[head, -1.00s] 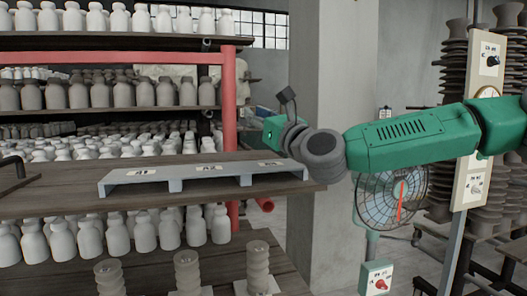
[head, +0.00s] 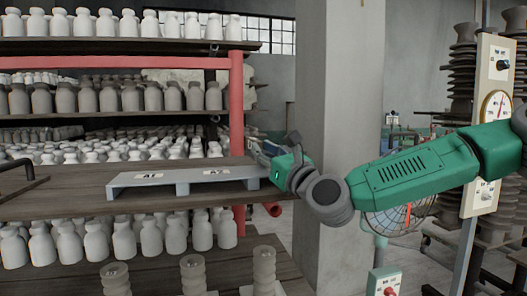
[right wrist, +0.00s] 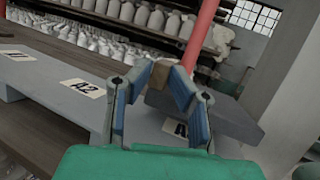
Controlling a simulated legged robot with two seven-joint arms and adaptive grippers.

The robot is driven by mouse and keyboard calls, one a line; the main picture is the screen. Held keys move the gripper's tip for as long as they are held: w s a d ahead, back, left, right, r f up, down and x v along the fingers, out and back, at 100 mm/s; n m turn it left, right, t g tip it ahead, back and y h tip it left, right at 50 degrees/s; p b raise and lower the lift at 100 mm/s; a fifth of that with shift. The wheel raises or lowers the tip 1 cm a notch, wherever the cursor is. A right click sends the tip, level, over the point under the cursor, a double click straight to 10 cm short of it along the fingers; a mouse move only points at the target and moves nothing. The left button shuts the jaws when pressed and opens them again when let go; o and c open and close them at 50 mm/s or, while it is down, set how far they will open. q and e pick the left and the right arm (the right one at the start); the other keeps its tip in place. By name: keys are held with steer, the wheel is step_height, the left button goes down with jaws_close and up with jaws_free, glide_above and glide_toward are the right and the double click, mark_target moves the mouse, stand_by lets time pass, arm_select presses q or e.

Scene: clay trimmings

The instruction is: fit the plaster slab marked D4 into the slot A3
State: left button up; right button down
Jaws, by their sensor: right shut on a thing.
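A pale grey slotted rack (head: 128,181) lies on the wooden shelf board, with labels A1 (head: 150,176) and A2 (head: 216,172) showing. My right gripper (head: 258,148) is at the rack's right end and hides the third label in the head view. In the right wrist view my right gripper (right wrist: 160,76) is shut on a small brownish block, apparently the grip of a dark grey slab (right wrist: 225,117). The slab lies tilted in the picture beside the fingers, over the rack's right end. A partly covered label (right wrist: 177,128) shows just below it. No D4 mark is visible, and contact with the rack is unclear.
White and grey bottle shapes fill the shelves behind and below. A red post (head: 237,105) stands behind the rack's right end, and a concrete pillar (head: 340,80) stands to its right. A dark bar handle (head: 22,168) is at the left.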

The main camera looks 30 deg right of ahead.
steer(key=shift+a+f+b, duration=0.25)
steer(key=shift+f+b, duration=0.1)
steer(key=shift+b, duration=0.1)
steer(key=c, duration=1.4)
jaws_free()
steer(key=shift+d, duration=0.1)
steer(key=shift+c, duration=0.2)
